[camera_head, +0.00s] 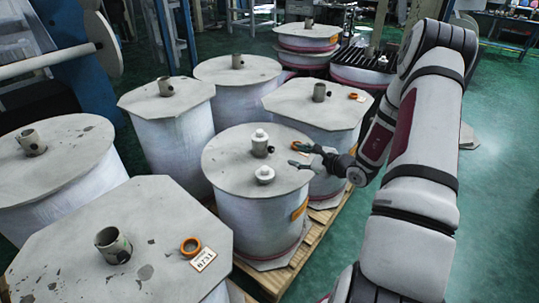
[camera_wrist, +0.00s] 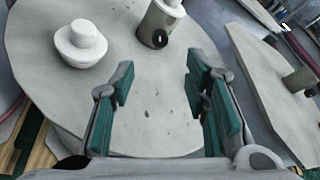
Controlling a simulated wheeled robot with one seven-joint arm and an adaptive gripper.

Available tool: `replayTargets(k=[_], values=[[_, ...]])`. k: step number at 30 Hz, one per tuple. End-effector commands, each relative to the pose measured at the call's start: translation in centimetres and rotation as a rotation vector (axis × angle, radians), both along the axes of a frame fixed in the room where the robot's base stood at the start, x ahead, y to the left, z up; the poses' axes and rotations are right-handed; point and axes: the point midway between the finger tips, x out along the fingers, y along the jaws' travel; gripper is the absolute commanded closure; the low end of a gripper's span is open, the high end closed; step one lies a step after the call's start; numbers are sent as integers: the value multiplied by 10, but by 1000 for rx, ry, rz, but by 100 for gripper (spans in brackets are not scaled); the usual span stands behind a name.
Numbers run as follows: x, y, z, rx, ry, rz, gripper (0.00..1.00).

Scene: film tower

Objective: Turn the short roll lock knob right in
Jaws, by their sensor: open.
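The short roll (camera_head: 225,163) has a round grey top, which fills much of the wrist view (camera_wrist: 160,120). A metal core stub (camera_head: 259,147) with a white cap stands upright on it. A small dark lock knob (camera_head: 270,149) sticks out of the stub's side, facing my gripper. The knob also shows in the wrist view (camera_wrist: 163,39), beyond the fingertips and roughly centred between them. My gripper (camera_head: 297,155) is open and empty above the right part of the top. In the wrist view its green-padded fingers (camera_wrist: 157,85) are apart, with only the grey top between them.
A loose white stepped cap (camera_head: 265,175) rests on the same top, left of the stub in the wrist view (camera_wrist: 82,44). Taller rolls (camera_head: 318,103) crowd behind and left. Green floor is clear at right.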

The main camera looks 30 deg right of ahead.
Motion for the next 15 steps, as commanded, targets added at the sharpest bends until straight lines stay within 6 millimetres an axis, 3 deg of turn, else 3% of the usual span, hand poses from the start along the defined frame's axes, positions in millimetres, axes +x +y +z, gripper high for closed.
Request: replayTargets(k=[5,15], values=[[22,5,-9,1,-2,4,58],[84,15,-31,0,-4,5,58]])
